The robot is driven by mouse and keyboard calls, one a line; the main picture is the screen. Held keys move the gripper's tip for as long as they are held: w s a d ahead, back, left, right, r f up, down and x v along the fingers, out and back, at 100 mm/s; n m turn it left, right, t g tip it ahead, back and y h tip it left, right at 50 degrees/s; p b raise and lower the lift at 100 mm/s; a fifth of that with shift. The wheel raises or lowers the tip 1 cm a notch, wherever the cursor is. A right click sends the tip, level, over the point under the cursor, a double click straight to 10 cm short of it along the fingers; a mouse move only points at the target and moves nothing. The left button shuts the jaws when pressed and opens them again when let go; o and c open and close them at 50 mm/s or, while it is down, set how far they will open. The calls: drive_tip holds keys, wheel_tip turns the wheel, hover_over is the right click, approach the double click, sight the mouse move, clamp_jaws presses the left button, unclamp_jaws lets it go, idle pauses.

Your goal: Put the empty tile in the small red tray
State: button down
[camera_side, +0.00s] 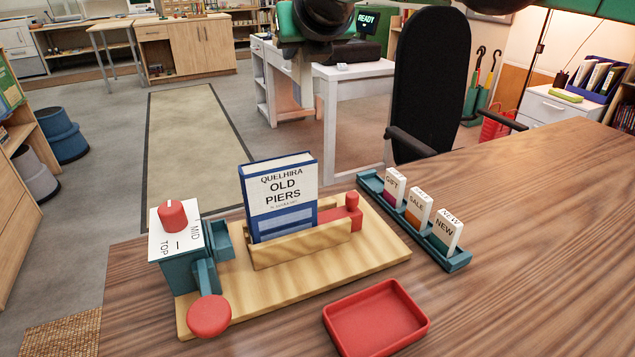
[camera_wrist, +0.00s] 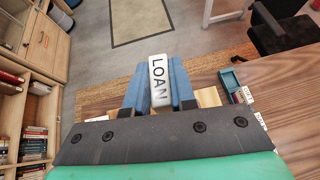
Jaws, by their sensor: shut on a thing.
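My gripper (camera_wrist: 155,68) has two blue fingers in the wrist view and is shut on a white tile (camera_wrist: 159,82) marked LOAN. The tile stands between the fingers with its lettered face towards the camera. The small red tray (camera_side: 376,318) lies on the table at the front of the side view, and nothing shows in it. I see no blank tile. A teal rack (camera_side: 458,262) holds tiles marked GIFT (camera_side: 393,184), SALE (camera_side: 418,209) and NEW (camera_side: 445,231).
A wooden board (camera_side: 300,285) left of the tray carries a book (camera_side: 280,205) in a wooden holder. A teal device (camera_side: 183,270) with a red knob (camera_side: 172,214) and a red round pad (camera_side: 209,316) stands at its left end. The table right of the rack is clear.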

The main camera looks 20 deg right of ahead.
drive_tip(key=s+d+f+m+g+h, duration=0.2)
drive_tip(key=s+d+m+h, duration=0.1)
drive_tip(key=d, duration=1)
drive_tip(key=s+d+f+m+g+h, duration=0.1)
drive_tip(key=s+d+m+g+h, duration=0.2)
drive_tip(key=d, duration=1.1)
drive_tip(key=s+d+f+m+h, duration=0.2)
drive_tip(key=s+d+m+h, duration=0.15)
drive_tip(key=d, duration=0.95)
drive_tip(key=s+d+f+m+g+h, duration=0.15)
drive_tip(key=s+d+m+g, duration=0.55)
drive_tip(key=s+d, duration=0.85)
drive_tip(key=shift+w+d+f, duration=0.1)
drive_tip(key=shift+d+f, duration=0.2)
drive_tip(key=shift+f, duration=3)
drive_tip(key=shift+w+d+f, duration=0.1)
drive_tip(key=shift+d+f, duration=0.2)
drive_tip(key=shift+f, duration=3)
drive_tip(key=shift+w+d+f, duration=0.1)
drive_tip(key=shift+d+f, duration=0.2)
drive_tip(key=shift+f, duration=3)
drive_tip(key=shift+f, duration=0.15)
drive_tip(key=c, duration=0.7)
unclamp_jaws()
